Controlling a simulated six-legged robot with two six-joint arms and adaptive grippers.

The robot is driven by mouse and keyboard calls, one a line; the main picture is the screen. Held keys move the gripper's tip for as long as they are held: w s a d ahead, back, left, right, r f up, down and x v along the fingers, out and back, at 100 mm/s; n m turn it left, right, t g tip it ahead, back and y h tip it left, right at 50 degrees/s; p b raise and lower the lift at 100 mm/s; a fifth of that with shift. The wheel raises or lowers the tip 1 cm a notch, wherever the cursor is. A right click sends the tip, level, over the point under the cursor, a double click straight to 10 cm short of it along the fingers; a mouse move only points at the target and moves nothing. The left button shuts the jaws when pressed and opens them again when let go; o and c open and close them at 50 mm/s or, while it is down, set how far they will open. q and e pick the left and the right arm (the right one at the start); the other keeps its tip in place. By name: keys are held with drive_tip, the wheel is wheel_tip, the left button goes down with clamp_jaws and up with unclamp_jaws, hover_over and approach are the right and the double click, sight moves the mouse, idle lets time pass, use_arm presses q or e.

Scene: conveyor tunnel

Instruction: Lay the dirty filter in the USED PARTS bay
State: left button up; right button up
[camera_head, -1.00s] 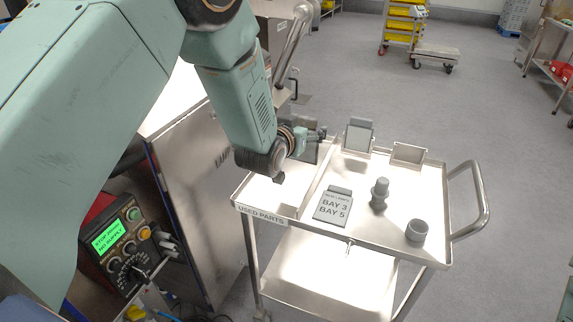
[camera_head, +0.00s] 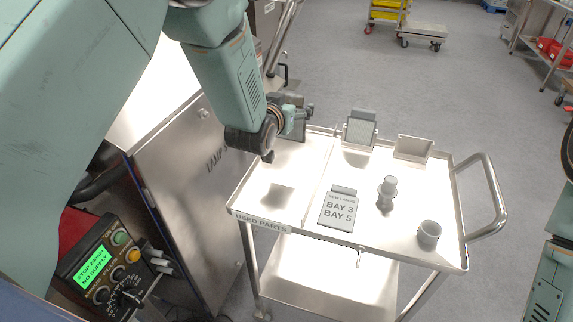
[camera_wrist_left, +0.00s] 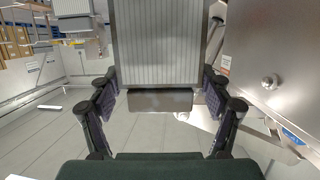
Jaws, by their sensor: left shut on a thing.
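The dirty filter (camera_head: 291,122) is a grey panel, partly hidden behind my left wrist in the head view. In the left wrist view the filter (camera_wrist_left: 160,45) shows a ribbed grey face between the fingers. My left gripper (camera_wrist_left: 158,88) is shut on it; in the head view the gripper (camera_head: 298,114) is near the back of the USED PARTS bay (camera_head: 293,160). This bay is the cart's left compartment, with its label (camera_head: 260,222) on the front rim. It looks empty, with a dark shadow on its floor. The filter seems held above the tray. My right gripper is out of view.
Right of the divider, the cart top holds an upright framed panel (camera_head: 360,130), an empty holder (camera_head: 413,149), a NEW LAMPS card (camera_head: 340,208), a knobbed grey part (camera_head: 387,193) and a cup (camera_head: 429,233). A steel cabinet (camera_head: 185,190) stands close left; a control box (camera_head: 108,265) is lower left.

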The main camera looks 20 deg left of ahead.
sight(288, 138)
use_arm(q)
wheel_tip(288, 138, down, 5)
drive_tip(key=shift+s+a+f+b, duration=0.1)
drive_tip(key=shift+f+b, duration=0.05)
drive_tip(key=shift+b, duration=0.2)
drive_tip(key=shift+f, duration=0.6)
wheel_tip(288, 138, down, 3)
drive_tip(key=shift+s+r, duration=0.1)
drive_tip(key=shift+w+f, duration=0.25)
drive_tip(key=shift+f, duration=0.15)
drive_tip(key=shift+s+f+b, duration=0.1)
drive_tip(key=shift+b, duration=0.25)
drive_tip(key=o, duration=1.5)
drive_tip(key=shift+s, duration=0.1)
drive_tip(key=shift+o, duration=0.8)
